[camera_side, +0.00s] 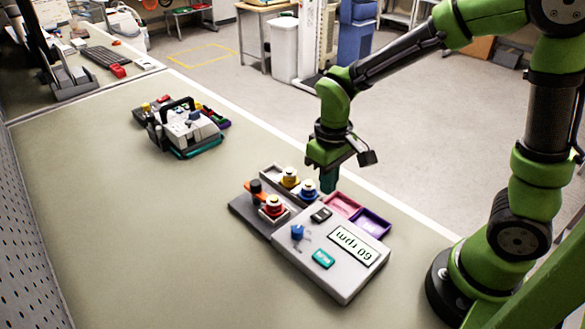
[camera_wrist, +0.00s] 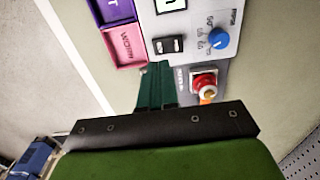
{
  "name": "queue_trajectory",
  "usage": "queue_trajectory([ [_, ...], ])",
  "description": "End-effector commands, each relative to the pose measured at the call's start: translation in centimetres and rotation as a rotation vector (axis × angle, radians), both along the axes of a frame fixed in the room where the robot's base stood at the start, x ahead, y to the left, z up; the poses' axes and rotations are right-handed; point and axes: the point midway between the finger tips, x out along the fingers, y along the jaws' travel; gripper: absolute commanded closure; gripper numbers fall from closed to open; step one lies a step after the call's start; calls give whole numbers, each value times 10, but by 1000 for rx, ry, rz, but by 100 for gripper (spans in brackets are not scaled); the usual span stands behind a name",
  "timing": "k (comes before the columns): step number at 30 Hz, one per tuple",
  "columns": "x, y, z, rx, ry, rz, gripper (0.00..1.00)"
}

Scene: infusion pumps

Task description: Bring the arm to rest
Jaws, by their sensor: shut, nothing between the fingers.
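My gripper (camera_side: 329,180) hangs from the green arm, pointing down above the back edge of the near infusion pump (camera_side: 335,262). Its dark green fingers are shut and empty, and also show in the wrist view (camera_wrist: 156,88). The pump has a "60 rpm" display, a blue knob (camera_side: 297,232), a black rocker switch (camera_side: 320,214) and a teal button (camera_side: 323,258). The blue knob shows in the wrist view too (camera_wrist: 218,39). Whether the fingers touch anything below is hard to tell, but they look apart from the pump.
Beside the pump are a red-topped part (camera_side: 273,206), a yellow one (camera_side: 290,177), a blue one (camera_side: 308,189), a pink tray (camera_side: 342,204) and a purple tray (camera_side: 371,222). A second device (camera_side: 185,128) stands farther back. The bench at left is clear.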

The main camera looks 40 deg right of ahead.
Motion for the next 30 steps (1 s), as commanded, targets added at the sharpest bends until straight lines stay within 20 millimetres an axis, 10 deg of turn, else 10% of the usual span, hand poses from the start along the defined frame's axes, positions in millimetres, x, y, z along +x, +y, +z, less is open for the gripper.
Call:
queue_trajectory([
  [17,-7,2,8,17,0,-25,100],
  [30,-65,-18,103,233,-395,-278,100],
])
